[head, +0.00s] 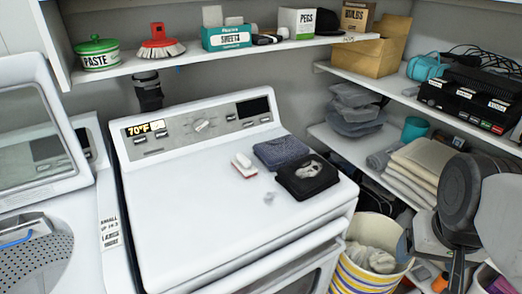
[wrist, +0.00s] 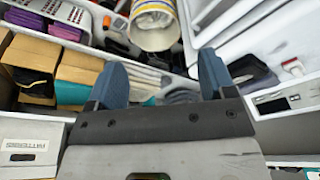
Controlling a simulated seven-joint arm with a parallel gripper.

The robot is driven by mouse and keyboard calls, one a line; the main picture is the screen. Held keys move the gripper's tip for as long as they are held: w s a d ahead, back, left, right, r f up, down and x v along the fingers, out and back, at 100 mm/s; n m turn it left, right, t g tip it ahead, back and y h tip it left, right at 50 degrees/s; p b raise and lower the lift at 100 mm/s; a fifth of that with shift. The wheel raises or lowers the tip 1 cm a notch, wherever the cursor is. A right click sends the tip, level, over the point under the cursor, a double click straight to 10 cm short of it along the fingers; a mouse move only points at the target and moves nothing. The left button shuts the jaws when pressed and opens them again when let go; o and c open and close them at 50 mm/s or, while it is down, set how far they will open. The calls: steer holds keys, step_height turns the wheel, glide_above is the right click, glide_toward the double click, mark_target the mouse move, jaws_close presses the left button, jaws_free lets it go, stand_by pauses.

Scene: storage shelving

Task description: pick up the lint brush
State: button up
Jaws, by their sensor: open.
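A small red-and-white brush (head: 243,164), which looks like the lint brush, lies on the white dryer top (head: 190,200), left of two folded dark cloths. It also shows small at the right edge of the wrist view (wrist: 293,66). A red brush with pale bristles (head: 160,47) stands on the upper shelf. My gripper (wrist: 161,78) is open, its two blue fingers wide apart with nothing held between them. It is apart from the small brush, which lies to the right of the fingers in the wrist view.
A blue folded cloth (head: 280,152) and a black one (head: 307,178) lie beside the small brush. A striped basket (head: 365,278) stands right of the dryer. Shelves with boxes and towels (head: 420,163) line the right. The dryer's left and front top is clear.

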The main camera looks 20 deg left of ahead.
steer(key=shift+o, duration=0.4)
steer(key=w+a+r+n, duration=0.2)
steer(key=w+a, duration=0.4)
steer(key=w, duration=0.5)
steer(key=n+g+y, duration=0.1)
steer(key=n+y, duration=0.1)
steer(key=n, duration=0.6)
glide_above(244, 156)
steer(key=d, duration=0.1)
steer(key=f, duration=0.7)
steer(key=s+f, duration=0.1)
steer(key=f, duration=0.2)
steer(key=shift+d+f, duration=0.1)
steer(key=shift+f, duration=0.05)
steer(key=shift+w+a+f, duration=0.15)
steer(key=shift+a, duration=0.15)
steer(key=shift+f, duration=0.1)
